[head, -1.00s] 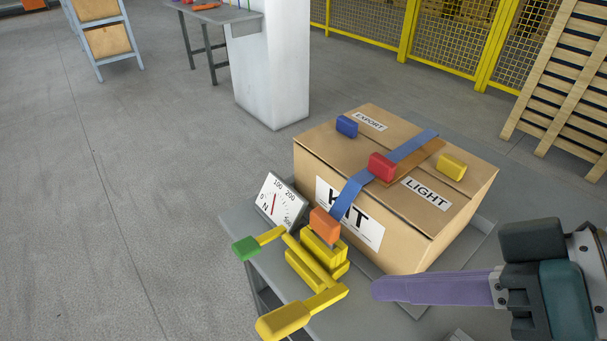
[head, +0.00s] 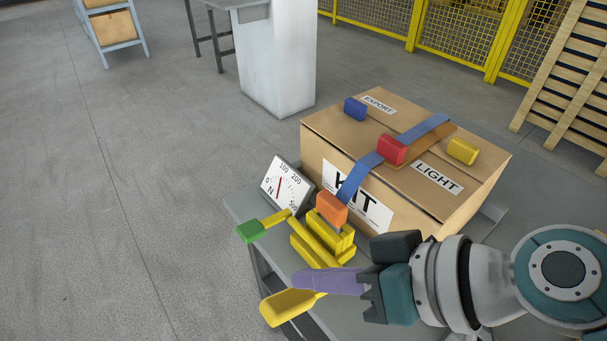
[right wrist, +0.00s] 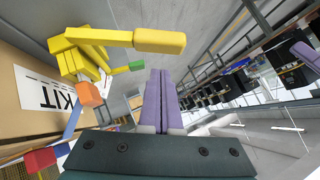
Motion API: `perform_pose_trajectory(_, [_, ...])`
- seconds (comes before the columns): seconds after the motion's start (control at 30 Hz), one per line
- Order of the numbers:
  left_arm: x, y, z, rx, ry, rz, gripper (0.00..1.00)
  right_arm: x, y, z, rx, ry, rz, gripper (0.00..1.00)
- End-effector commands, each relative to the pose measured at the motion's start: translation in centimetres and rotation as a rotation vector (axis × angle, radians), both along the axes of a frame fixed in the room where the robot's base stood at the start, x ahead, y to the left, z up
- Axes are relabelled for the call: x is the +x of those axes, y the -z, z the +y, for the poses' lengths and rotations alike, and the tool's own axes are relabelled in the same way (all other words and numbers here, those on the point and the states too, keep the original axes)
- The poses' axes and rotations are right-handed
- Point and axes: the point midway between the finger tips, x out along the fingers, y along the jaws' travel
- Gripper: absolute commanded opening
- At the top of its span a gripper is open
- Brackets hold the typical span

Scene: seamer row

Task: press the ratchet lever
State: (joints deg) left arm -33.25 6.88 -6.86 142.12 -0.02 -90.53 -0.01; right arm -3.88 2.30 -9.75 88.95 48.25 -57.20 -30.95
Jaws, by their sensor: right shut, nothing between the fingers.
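The yellow ratchet (head: 325,240) sits on the grey table in front of the carton, on a blue strap (head: 360,178). Its long lever with a thick yellow handle (head: 284,308) points toward the front left; the handle also shows in the right wrist view (right wrist: 160,41). A shorter lever with a green tip (head: 251,231) points left. My right gripper (head: 298,280) is shut and empty, its purple fingers crossing in front of the lever's arm in the head view. In the right wrist view its fingertips (right wrist: 160,71) are just short of the handle; contact cannot be told. My left gripper is not in view.
The carton (head: 470,205) carries red (head: 391,150), blue (head: 355,109) and yellow (head: 462,151) blocks; an orange block (head: 332,209) is by the ratchet. A force gauge (head: 284,188) with a red needle stands left of the carton. The floor to the left is clear.

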Motion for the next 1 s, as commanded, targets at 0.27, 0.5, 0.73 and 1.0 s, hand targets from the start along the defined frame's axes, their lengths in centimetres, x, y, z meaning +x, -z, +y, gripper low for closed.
perform_pose_trajectory(0.27, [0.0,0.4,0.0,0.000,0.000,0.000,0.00,-0.7,2.1,0.8,-0.001,0.002,0.000,0.00])
perform_pose_trajectory(0.5, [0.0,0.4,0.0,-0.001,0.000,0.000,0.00,-0.7,2.1,0.8,-0.002,0.001,0.000,0.00])
perform_pose_trajectory(0.73, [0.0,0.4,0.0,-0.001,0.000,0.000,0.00,-0.7,2.2,0.8,-0.010,0.001,-0.007,0.00])
perform_pose_trajectory(1.0, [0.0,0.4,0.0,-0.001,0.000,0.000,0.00,-0.7,2.7,0.8,-0.051,0.001,-0.037,0.00])
